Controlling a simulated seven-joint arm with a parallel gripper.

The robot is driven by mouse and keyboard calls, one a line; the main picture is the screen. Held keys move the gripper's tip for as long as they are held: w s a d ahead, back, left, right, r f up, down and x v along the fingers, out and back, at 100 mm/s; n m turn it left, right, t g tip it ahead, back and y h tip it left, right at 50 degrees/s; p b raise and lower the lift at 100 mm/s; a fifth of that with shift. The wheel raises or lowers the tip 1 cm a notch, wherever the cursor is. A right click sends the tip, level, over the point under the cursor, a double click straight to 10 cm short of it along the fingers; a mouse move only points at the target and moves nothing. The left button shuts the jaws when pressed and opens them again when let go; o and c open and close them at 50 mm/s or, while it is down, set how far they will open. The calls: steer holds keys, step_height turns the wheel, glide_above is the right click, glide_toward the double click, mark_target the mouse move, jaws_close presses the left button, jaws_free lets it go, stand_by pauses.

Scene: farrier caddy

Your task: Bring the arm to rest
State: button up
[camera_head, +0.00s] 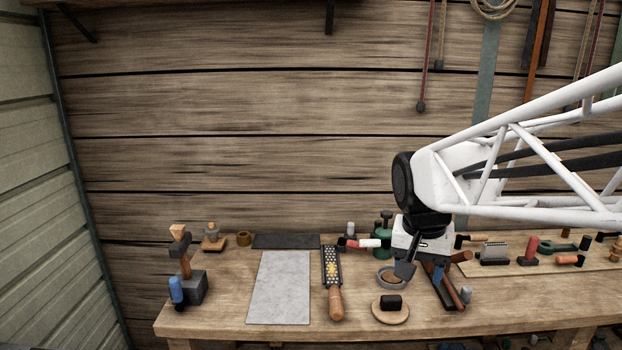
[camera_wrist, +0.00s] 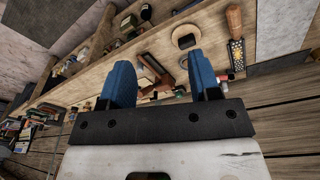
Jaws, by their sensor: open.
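My arm reaches in from the right in the head view, with my gripper (camera_head: 420,272) pointing down over the right half of the workbench (camera_head: 215,318). In the wrist view my gripper (camera_wrist: 163,88) shows two blue fingers set wide apart with nothing held between them. Below and behind the fingers in the head view are a round grey ring-like item (camera_head: 384,281) and a dark-and-brown caddy or tool group (camera_head: 447,290), partly hidden by my gripper.
A rasp with a wooden handle (camera_head: 336,303), a grey mat (camera_head: 280,290) and a round wooden disc with a black block (camera_head: 390,314) lie nearby. A hammer on a dark block (camera_head: 194,288) stands at left. Several tools lie on a board at right (camera_head: 550,265). The wooden wall is behind.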

steer(key=s+f+n+t+y, duration=0.1)
steer(key=s+f+n, duration=0.3)
steer(key=s, duration=1.2)
steer(key=shift+a+f, duration=0.3)
steer(key=shift+f, duration=0.4)
